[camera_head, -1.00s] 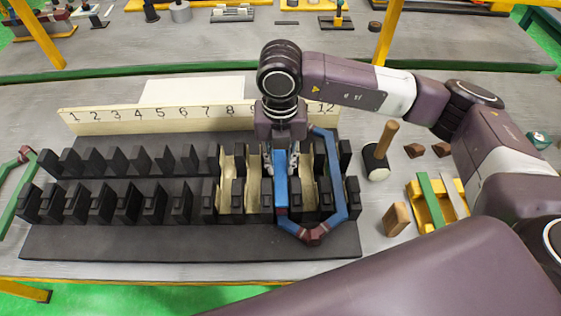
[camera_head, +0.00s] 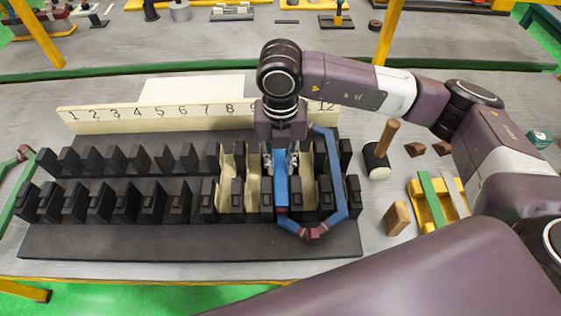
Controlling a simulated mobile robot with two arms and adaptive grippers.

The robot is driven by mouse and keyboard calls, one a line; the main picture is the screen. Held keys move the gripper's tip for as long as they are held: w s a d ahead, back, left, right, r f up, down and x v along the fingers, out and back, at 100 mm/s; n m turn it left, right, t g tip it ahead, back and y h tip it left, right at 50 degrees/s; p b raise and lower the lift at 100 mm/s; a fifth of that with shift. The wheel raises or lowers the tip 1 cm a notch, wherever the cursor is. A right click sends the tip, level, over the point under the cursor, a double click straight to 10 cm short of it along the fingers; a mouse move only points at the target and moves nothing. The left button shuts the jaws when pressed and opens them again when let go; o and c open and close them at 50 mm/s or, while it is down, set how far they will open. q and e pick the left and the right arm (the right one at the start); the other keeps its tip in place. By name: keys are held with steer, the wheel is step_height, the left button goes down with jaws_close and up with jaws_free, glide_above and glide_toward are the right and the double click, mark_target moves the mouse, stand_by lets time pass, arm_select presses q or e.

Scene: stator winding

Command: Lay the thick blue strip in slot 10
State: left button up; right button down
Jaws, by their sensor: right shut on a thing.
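The thick blue strip (camera_head: 281,190) is the left leg of a blue coil loop with dark red joints. It runs front to back along the slot line that fits label 10, though labels 9 to 11 are hidden behind my gripper. My right gripper (camera_head: 281,160) points down and is shut on the strip's far part, a finger on each side. I cannot tell how deep the strip sits between the black teeth. The loop's other leg (camera_head: 338,190) lies at the far right of the black stator block (camera_head: 150,241). My left gripper is not in view.
Cream liners (camera_head: 307,190) show in slots beside the strip. A numbered board (camera_head: 150,119) stands behind the block. A mallet (camera_head: 378,160), a wooden block (camera_head: 397,218) and a yellow tray (camera_head: 423,208) lie to the right. My purple arm covers the lower right.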

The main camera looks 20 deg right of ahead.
mark_target(281, 169)
steer(key=shift+f+b, duration=0.3)
steer(key=shift+b, duration=0.05)
stand_by(0.4)
steer(key=c, duration=1.6)
jaws_free()
steer(key=shift+r, duration=0.2)
steer(key=shift+r+p, duration=0.35)
steer(key=shift+r, duration=0.25)
step_height(281, 169, up, 8)
steer(key=p, duration=0.3)
steer(key=shift+f+p, duration=0.2)
steer(key=shift+p, duration=0.2)
